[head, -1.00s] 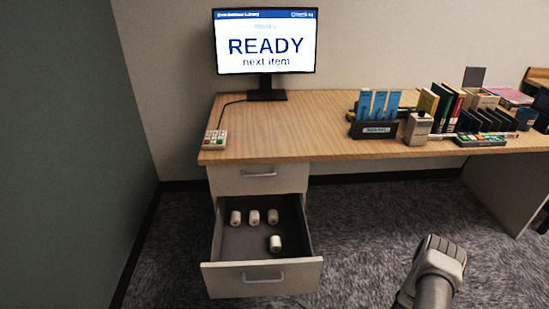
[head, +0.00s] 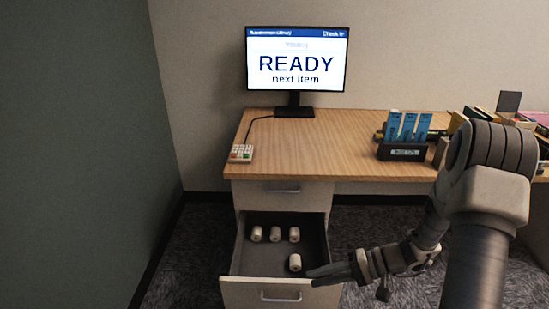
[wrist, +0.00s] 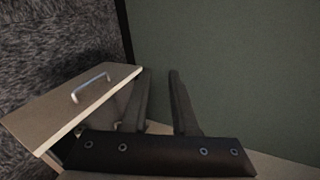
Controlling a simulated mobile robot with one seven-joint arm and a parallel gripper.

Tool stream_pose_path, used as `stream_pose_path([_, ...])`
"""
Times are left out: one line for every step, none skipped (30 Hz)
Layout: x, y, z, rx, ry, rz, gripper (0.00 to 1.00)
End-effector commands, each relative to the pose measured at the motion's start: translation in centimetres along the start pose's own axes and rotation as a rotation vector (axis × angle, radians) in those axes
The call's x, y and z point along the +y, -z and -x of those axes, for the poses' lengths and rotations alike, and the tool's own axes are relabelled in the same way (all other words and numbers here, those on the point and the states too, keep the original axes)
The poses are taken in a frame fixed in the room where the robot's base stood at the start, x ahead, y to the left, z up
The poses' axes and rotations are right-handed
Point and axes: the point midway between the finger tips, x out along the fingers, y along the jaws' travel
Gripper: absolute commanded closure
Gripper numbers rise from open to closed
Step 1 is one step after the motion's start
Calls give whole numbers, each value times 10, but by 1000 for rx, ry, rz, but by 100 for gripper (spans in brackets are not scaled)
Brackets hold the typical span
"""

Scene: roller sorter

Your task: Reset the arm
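My arm (head: 478,220) reaches in from the right of the head view, bent down toward the open drawer. My gripper (head: 311,277) is over the drawer's right front corner, close to a white roller (head: 295,262); I cannot tell whether it touches the drawer. In the wrist view my gripper (wrist: 160,74) shows two dark fingers apart with nothing between them, so it is open and empty. The drawer front with its handle (wrist: 91,86) lies to the left of the fingers there.
The pulled-out drawer (head: 265,291) holds several white rollers, three in a row (head: 275,234). The desk (head: 310,140) carries a READY monitor (head: 296,60), a keypad (head: 241,153) and a black holder with blue cards (head: 404,152). A green wall (head: 80,150) stands at left.

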Motion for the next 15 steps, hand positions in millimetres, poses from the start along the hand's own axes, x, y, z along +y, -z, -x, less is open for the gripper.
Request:
stream_pose_path([-14, -5, 4, -20, -42, 21, 73])
stream_pose_path([-21, -9, 6, -33, -67, 28, 73])
stream_pose_path([-29, -14, 9, -48, -100, 37, 73])
stream_pose_path([-36, -18, 11, -58, -125, 43, 73])
stream_pose_path([-41, -22, 13, -67, -152, 50, 73])
stream_pose_path([-49, -28, 16, -78, -187, 60, 73])
stream_pose_path([-55, -32, 18, -86, -213, 68, 73])
stream_pose_path([-60, -36, 21, -91, -239, 75, 73])
stream_pose_path([-67, -41, 24, -97, -276, 85, 73])
stream_pose_path([-72, -46, 26, -101, -303, 92, 73])
stream_pose_path([-77, -50, 28, -104, -330, 99, 73])
stream_pose_path([-84, -56, 32, -105, -366, 110, 73])
stream_pose_path([-88, -60, 34, -105, -393, 118, 73])
stream_pose_path([-92, -64, 37, -104, -421, 127, 73])
stream_pose_path([-98, -70, 40, -101, -457, 138, 73])
